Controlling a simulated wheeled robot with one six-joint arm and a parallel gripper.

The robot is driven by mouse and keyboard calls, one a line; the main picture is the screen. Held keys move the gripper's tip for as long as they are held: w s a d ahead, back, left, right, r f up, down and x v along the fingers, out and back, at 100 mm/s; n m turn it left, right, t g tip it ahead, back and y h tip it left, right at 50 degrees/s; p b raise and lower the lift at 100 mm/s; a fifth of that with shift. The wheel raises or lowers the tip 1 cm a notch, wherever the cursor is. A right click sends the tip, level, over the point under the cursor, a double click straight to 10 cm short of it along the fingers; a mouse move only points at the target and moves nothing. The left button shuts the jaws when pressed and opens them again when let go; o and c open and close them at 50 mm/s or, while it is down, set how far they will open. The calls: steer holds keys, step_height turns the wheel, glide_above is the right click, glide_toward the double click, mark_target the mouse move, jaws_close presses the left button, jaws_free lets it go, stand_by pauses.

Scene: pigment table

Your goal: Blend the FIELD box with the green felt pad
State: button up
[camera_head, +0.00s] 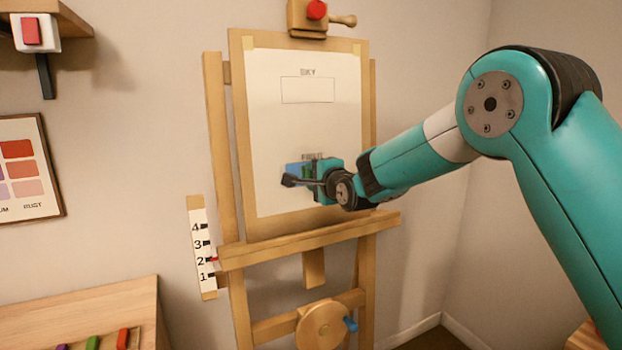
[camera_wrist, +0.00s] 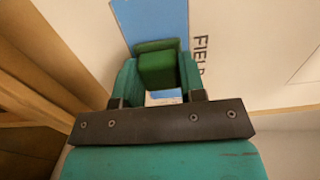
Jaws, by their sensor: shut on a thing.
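The white paper sheet (camera_head: 270,135) is on the board of the wooden easel. Its upper box (camera_head: 307,90), labelled SKY, is blank white. The FIELD box (camera_head: 293,169) is low on the sheet, with blue in its visible left part; my gripper covers much of it. In the wrist view the blue area (camera_wrist: 160,22) lies beside the FIELD lettering. My gripper (camera_wrist: 158,75) is shut on the green felt pad (camera_wrist: 157,68), which is at the blue area. I cannot tell whether the pad touches the paper. No green mark shows on the paper.
The easel ledge (camera_head: 310,238) runs just below the sheet. A numbered scale strip (camera_head: 202,250) hangs at the easel's left. A wooden table (camera_head: 95,300) with coloured pads stands at lower left. A wall shelf (camera_head: 75,22) is at upper left.

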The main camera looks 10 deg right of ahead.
steer(key=w+d+b, duration=0.1)
steer(key=w+d, duration=0.1)
steer(key=d, duration=0.5)
steer(key=shift+w+d+b, duration=0.3)
stand_by(0.7)
steer(key=shift+a+r, duration=0.1)
steer(key=shift+s+a+b, duration=0.1)
steer(key=shift+s+a, duration=0.35)
steer(key=shift+a, duration=0.85)
steer(key=shift+s+a+b, duration=0.15)
steer(key=shift+s+a, duration=0.25)
steer(key=shift+a, duration=0.85)
steer(key=shift+s+a+b, duration=0.1)
steer(key=shift+s+a, duration=0.35)
steer(key=shift+a, duration=0.85)
steer(key=a, duration=0.1)
steer(key=s+a+b, duration=0.1)
steer(key=a, duration=0.3)
steer(key=shift+s+a, duration=0.1)
steer(key=shift+s, duration=0.25)
steer(key=shift+b, duration=0.45)
